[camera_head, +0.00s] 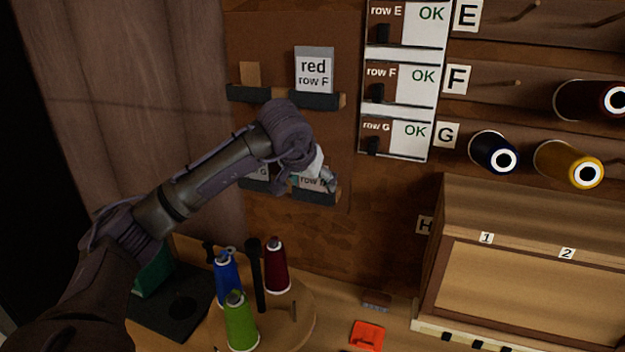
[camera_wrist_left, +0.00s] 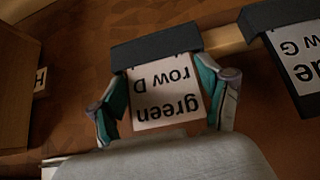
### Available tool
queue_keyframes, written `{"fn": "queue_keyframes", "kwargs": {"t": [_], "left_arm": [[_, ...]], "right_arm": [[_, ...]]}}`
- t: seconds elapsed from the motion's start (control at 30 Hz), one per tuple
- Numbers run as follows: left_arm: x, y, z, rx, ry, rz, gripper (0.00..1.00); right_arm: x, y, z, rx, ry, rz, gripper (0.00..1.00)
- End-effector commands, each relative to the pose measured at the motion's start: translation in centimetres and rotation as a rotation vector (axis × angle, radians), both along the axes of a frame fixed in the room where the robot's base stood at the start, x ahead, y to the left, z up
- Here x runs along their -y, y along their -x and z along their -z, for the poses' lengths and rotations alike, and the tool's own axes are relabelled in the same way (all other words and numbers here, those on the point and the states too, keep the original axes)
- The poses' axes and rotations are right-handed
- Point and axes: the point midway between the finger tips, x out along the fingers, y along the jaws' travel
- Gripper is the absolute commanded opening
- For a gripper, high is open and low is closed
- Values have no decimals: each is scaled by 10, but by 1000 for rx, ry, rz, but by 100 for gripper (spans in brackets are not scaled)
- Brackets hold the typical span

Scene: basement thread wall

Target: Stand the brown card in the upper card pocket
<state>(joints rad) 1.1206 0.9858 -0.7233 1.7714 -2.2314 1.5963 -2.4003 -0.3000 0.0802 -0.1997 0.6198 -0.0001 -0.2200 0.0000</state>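A plain tan-brown card-like piece (camera_head: 250,74) stands in the upper left card pocket (camera_head: 249,94); no writing shows on it. My left gripper (camera_head: 312,183) is at the lower right pocket, partly hiding it. In the left wrist view, its teal-padded fingers (camera_wrist_left: 162,92) are spread on either side of a white "green row D" card (camera_wrist_left: 165,95), which appears upside down. The card's edge sits in a dark pocket (camera_wrist_left: 155,47). I cannot tell whether the fingers touch the card. My right gripper is not in view.
A "red row F" card (camera_head: 314,72) stands in the upper right pocket. A "row G" card (camera_wrist_left: 300,58) is in the neighbouring lower pocket. Below are a round stand with spools (camera_head: 240,322), an orange-red item (camera_head: 367,336), and a wooden box (camera_head: 530,290) at right.

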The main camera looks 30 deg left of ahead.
Motion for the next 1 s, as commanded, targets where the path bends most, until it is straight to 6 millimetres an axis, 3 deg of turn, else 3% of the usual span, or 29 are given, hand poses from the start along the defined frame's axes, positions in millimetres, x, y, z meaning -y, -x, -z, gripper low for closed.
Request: {"fn": "queue_keyframes", "kwargs": {"t": [0.03,0.13,0.57,1.0], "left_arm": [[0,0,0,0,0,0,85],[0,0,0,-1,0,0,100],[0,2,-7,1,0,0,100],[13,53,-75,4,0,1,100]], "right_arm": [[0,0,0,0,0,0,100],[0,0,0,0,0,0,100],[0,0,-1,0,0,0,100],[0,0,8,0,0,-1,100]]}}
